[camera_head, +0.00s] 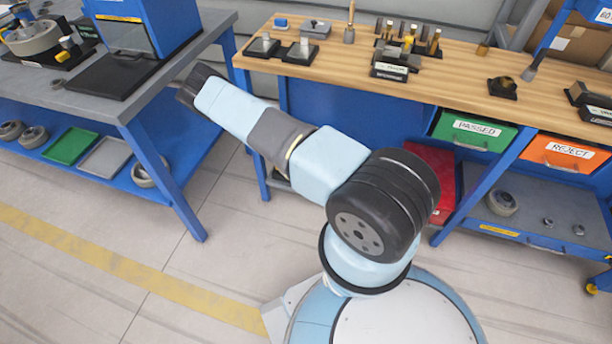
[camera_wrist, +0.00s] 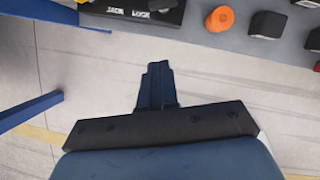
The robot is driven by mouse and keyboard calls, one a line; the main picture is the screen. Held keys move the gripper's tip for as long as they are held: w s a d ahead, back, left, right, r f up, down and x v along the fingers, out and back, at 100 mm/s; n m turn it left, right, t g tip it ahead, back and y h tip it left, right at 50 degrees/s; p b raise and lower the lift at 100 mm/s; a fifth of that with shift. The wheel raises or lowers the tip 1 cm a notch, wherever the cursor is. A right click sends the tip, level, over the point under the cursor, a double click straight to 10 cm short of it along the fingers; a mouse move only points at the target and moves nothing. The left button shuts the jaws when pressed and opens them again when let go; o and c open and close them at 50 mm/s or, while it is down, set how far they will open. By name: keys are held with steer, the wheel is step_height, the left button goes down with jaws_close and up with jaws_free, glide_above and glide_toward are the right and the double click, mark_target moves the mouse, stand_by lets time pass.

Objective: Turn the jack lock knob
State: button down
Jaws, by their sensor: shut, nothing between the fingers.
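In the wrist view, a black plate labelled "JACK LOCK" (camera_wrist: 130,12) is cut off by the top edge. A small grey rounded part at the top of this plate (camera_wrist: 160,5) may be the knob, but most of it is out of frame. My gripper (camera_wrist: 158,66) points toward the plate with its fingers together and empty. It shows over the floor, below the plate in the picture and apart from it. In the head view, my arm reaches toward the grey bench at the left. I cannot make out the fingertips or the jack lock there.
An orange round piece (camera_wrist: 220,18) and a black block (camera_wrist: 266,25) stand on the grey surface beside the plate. In the head view, a blue cabinet (camera_head: 128,37) and a dark mat (camera_head: 112,77) occupy the grey bench (camera_head: 195,38). A wooden bench (camera_head: 450,88) stands at right.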

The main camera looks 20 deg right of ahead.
steer(key=w+d+f, duration=0.3)
steer(key=w+f, duration=0.4)
steer(key=f, duration=0.2)
steer(key=shift+f, duration=0.2)
steer(key=shift+d, duration=0.1)
stand_by(0.4)
